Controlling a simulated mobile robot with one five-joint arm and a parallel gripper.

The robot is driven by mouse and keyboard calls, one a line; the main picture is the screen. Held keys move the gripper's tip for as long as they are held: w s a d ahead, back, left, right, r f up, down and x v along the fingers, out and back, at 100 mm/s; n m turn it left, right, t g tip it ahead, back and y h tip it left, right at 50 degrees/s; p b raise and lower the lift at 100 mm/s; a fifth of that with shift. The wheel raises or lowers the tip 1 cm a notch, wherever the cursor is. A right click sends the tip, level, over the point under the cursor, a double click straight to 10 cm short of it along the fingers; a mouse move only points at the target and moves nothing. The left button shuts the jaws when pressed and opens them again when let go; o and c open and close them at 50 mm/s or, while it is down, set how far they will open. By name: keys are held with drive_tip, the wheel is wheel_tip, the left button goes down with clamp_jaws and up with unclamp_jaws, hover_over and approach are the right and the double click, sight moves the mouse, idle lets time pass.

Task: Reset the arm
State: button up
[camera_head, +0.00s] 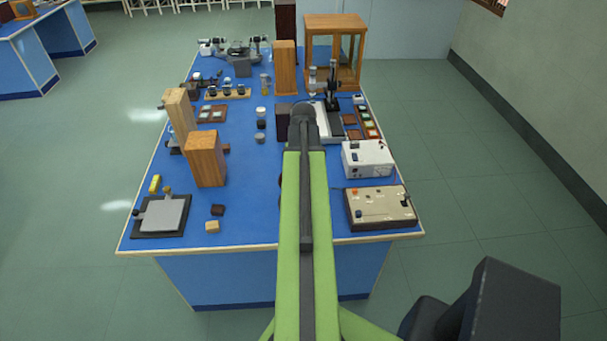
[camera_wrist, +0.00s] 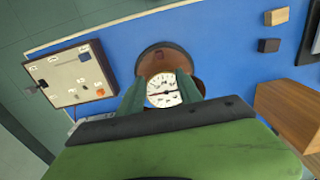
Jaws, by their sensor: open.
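My green arm reaches forward over the blue bench (camera_head: 250,215) in the head view and hides my gripper there. In the wrist view my gripper (camera_wrist: 160,78) is open, with its two dark fingers apart. A round instrument with a white dial face (camera_wrist: 162,91) and a brown rim (camera_wrist: 163,50) lies beneath and between the fingers. I cannot tell whether the fingers touch it. In the head view the instrument is mostly hidden behind my arm.
Right of my arm stand a beige control box (camera_head: 380,208) and a white meter box (camera_head: 368,159). Left are a wooden block (camera_head: 205,158), two small blocks and a dark-based plate (camera_head: 163,215). A wood-framed case (camera_head: 335,50) stands at the back. Bare bench lies left of my arm.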

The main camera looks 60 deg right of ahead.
drive_tip(key=shift+r, duration=0.25)
drive_tip(key=w+a+f+n+b, duration=0.2)
drive_tip(key=w+a+n, duration=0.1)
drive_tip(key=w+a, duration=0.8)
drive_tip(key=w+a+f+n+b, duration=0.25)
drive_tip(key=w+a, duration=0.65)
drive_tip(key=a, duration=0.5)
drive_tip(key=w+a+f+n+b, duration=0.1)
drive_tip(key=a+n, duration=0.4)
drive_tip(key=a, duration=2)
drive_tip(key=shift+w+a+f+b, duration=0.25)
drive_tip(key=shift+a+f+b, duration=0.1)
drive_tip(key=shift+f+b, duration=0.25)
